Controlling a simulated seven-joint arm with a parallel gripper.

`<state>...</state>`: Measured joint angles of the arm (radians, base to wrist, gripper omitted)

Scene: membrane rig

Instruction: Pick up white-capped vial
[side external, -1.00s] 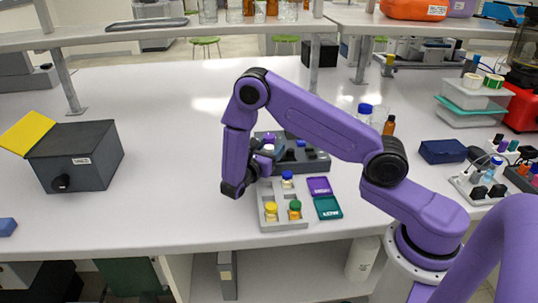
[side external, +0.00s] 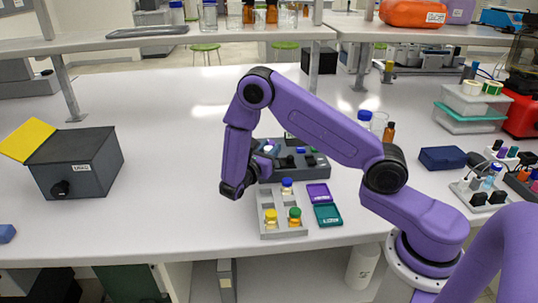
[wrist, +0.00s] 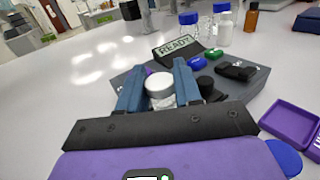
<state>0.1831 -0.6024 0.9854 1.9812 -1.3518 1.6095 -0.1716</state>
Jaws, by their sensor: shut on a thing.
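In the wrist view the white-capped vial (wrist: 159,84) sits between the two blue fingers of my gripper (wrist: 159,80), which is shut on it. Only the white cap and a little of the clear body below show. In the side view my gripper (side external: 266,150) is at the left end of the dark grey device (side external: 310,170), partly covered by my wrist.
A grey rack (side external: 270,198) in front holds blue-, yellow- and green-capped vials. Purple (side external: 318,193) and teal (side external: 327,215) open boxes lie beside it. Bottles (side external: 389,132) stand behind the device, which has a READY display (wrist: 180,46). A dark box (side external: 75,160) stands left; the bench between is clear.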

